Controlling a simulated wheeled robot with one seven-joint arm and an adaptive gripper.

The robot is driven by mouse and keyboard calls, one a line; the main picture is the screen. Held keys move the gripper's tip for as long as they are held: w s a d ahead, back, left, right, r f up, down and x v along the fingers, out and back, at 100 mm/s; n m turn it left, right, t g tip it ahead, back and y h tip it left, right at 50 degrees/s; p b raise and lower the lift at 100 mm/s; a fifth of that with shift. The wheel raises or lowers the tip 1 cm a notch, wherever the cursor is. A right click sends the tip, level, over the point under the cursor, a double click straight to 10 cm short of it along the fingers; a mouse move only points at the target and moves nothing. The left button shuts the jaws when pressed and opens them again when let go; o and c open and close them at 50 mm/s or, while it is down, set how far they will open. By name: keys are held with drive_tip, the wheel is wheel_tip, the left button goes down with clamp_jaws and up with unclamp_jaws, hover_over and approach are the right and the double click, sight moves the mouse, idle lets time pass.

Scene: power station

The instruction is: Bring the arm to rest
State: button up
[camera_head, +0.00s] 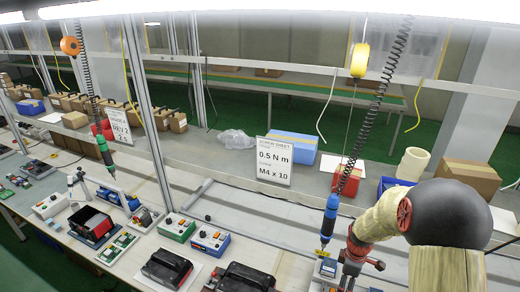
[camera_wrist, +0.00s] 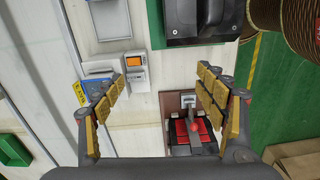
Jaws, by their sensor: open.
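My arm reaches in from the right in the head view, with a dark rounded part, a cream cover and red parts at its end. My gripper (camera_head: 352,268) hangs low over the workbench (camera_head: 120,268), beside the blue screwdriver (camera_head: 329,218), near the picture's lower edge. In the wrist view my gripper (camera_wrist: 163,75) has its two yellow-padded fingers spread wide, with nothing held between them. Beyond and between the fingers show a small white device with an orange screen (camera_wrist: 136,62) and a red and black device (camera_wrist: 188,130) on a brown board.
A dark machine (camera_wrist: 195,20) lies beyond the fingers, and a green box (camera_wrist: 14,150) sits at left. In the head view, black devices (camera_head: 165,268), a sign (camera_head: 273,163), a red bin (camera_head: 346,182) and a cardboard box (camera_head: 465,178) surround the bench. A coiled cord hangs near my arm.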

drive_tip(key=s+a+r+m+t+b, duration=0.2)
drive_tip(key=s+a+r+m+b, duration=0.3)
drive_tip(key=s+r, duration=0.5)
drive_tip(key=s+a+r+m+t+b, duration=0.3)
drive_tip(key=s+a+r+m+b, duration=0.2)
drive_tip(key=s+r, duration=0.5)
drive_tip(key=s+m+b, duration=0.2)
drive_tip(key=shift+s+a+m+t, duration=0.25)
drive_tip(key=shift+a+m+t, duration=0.05)
drive_tip(key=shift+a+m, duration=0.1)
drive_tip(key=shift+r, duration=0.1)
drive_tip(key=shift+d, duration=0.1)
idle(0.5)
